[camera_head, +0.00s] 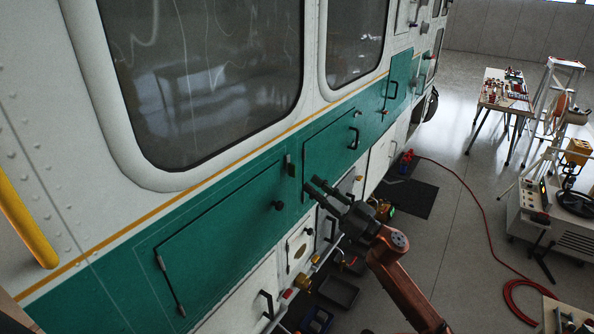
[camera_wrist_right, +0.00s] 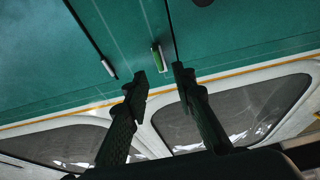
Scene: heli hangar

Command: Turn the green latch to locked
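The green latch (camera_head: 290,165) is a small upright piece at the upper right edge of a teal hatch panel (camera_head: 225,225) on the helicopter's side. In the right wrist view the latch (camera_wrist_right: 158,58) shows as a short green bar with a pale edge, beside a dark panel seam. My right gripper (camera_head: 312,186) is just right of and below the latch in the head view. In the right wrist view its two dark fingers (camera_wrist_right: 161,80) are spread apart, with the latch just beyond the tips and nothing between them. My left gripper is not in view.
A black knob (camera_head: 279,206) and a black handle (camera_head: 354,138) are on the teal band nearby. A yellow rail (camera_head: 27,222) is at far left. Open bays with small fittings lie below the band. A tool table (camera_head: 507,96) and a red hose (camera_head: 478,190) are at right.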

